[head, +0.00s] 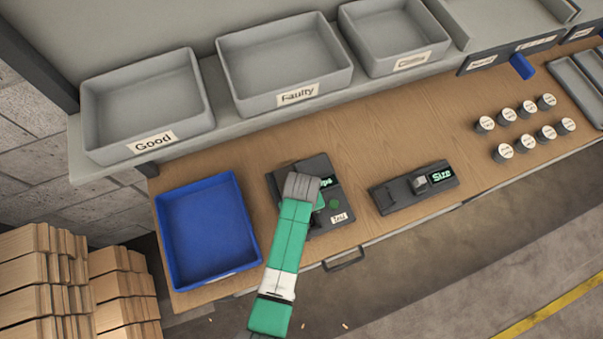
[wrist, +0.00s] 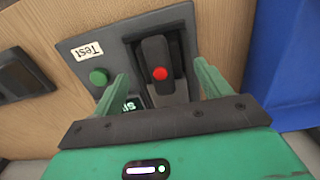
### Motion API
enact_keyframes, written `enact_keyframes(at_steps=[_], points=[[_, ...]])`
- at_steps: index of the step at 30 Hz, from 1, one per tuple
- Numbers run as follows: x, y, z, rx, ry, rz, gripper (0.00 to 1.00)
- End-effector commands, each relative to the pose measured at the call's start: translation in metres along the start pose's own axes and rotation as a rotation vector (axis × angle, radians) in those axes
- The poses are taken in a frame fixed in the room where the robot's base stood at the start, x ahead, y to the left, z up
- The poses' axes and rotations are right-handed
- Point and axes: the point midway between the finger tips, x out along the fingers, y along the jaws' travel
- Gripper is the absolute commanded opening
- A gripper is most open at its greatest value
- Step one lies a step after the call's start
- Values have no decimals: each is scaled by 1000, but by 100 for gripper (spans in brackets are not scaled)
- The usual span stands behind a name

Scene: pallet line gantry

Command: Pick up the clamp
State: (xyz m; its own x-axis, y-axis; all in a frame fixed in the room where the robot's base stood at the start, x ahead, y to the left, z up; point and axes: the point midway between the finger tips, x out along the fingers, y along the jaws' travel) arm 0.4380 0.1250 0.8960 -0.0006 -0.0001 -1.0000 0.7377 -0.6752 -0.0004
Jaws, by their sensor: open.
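In the wrist view, a dark piece with a round red spot (wrist: 160,74), which looks like the clamp, sits in a black recess of the grey test station (wrist: 82,52). My gripper (wrist: 163,86) is open and empty. Its two green fingers are on either side of the dark piece, apart from it. In the head view my gripper (head: 302,186) is over the test station (head: 337,218) and hides the clamp. I cannot tell how high the fingertips are above it.
A green button (wrist: 98,77) and a partly hidden display are on the station. A blue tray (head: 210,235) stands to its left, the Size station (head: 395,197) to its right. Grey bins Good (head: 150,115) and Faulty (head: 285,70) stand behind. Several small labelled cylinders (head: 508,115) stand further right.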

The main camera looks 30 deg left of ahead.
Motion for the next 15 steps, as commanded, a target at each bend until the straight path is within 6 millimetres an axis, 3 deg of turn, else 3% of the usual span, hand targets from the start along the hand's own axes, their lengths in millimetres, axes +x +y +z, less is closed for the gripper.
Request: enact_keyframes(at_steps=[4, 12, 13, 15], points=[[25, -1, 0, 1, -2, -1, 76], [30, 0, -1, 1, 1, 1, 76], [30, 0, -1, 1, 1, 1, 74], [30, 0, -1, 1, 1, 1, 61]])
